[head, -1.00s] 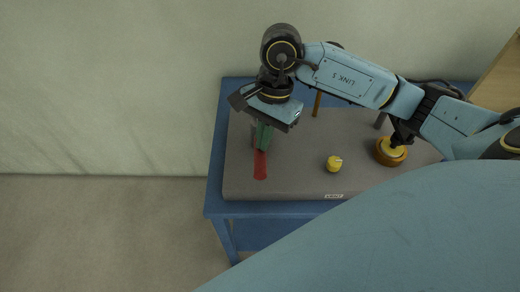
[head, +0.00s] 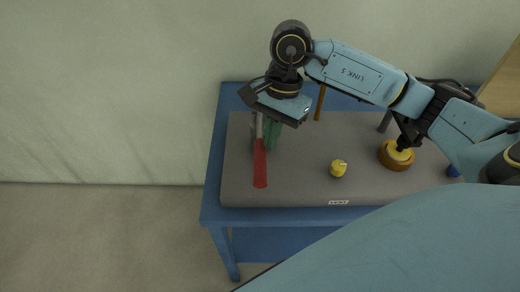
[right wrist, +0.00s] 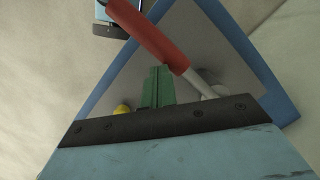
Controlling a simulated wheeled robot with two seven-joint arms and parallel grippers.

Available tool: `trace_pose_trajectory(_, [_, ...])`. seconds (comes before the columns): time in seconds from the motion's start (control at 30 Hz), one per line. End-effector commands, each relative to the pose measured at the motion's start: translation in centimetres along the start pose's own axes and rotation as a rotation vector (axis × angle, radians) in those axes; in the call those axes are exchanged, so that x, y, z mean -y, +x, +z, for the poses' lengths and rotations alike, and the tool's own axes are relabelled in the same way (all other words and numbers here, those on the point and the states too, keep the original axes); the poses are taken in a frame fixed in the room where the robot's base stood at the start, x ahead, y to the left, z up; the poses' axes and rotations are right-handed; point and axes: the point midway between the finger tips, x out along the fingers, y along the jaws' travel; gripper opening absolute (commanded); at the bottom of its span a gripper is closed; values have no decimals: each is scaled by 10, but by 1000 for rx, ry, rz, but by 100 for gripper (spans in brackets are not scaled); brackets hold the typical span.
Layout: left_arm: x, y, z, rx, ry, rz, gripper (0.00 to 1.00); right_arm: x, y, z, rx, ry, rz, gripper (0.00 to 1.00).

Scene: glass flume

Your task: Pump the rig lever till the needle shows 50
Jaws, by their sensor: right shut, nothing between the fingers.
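The rig lever has a red handle (head: 260,165) and a pale grey shaft, at the left of the grey rig top (head: 300,185). The handle also shows in the right wrist view (right wrist: 150,35), crossing just beyond the fingers. My right gripper (head: 271,137) has green fingers, shut and empty, just right of the lever in the head view. In the right wrist view its fingers (right wrist: 158,88) are together, close to the handle's lower end; I cannot tell if they touch. No needle can be read; my arm covers part of the rig. My left gripper is not in view.
A yellow knob (head: 338,168) stands mid-rig behind a small VENT label (head: 339,202). A round amber-and-yellow piece (head: 396,155) sits to the right, under my arm. An orange post (head: 320,103) stands at the back. The blue table (head: 214,175) has open floor to its left.

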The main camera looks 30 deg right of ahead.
Motion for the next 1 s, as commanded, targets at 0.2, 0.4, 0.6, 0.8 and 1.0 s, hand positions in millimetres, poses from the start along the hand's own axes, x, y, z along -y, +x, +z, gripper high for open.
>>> trace_pose_trajectory(0.2, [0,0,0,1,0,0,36,0,-1,-1,1,0,1,0])
trace_pose_trajectory(0.4, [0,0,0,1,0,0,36,0,-10,-1,0,-1,-2,0])
trace_pose_trajectory(0.6, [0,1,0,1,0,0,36,1,-48,-2,-2,0,-6,0])
trace_pose_trajectory(0.8, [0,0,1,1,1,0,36,1,-94,-2,-2,0,-4,0])
trace_pose_trajectory(1.0, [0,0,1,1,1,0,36,0,-125,-2,-2,2,-2,0])
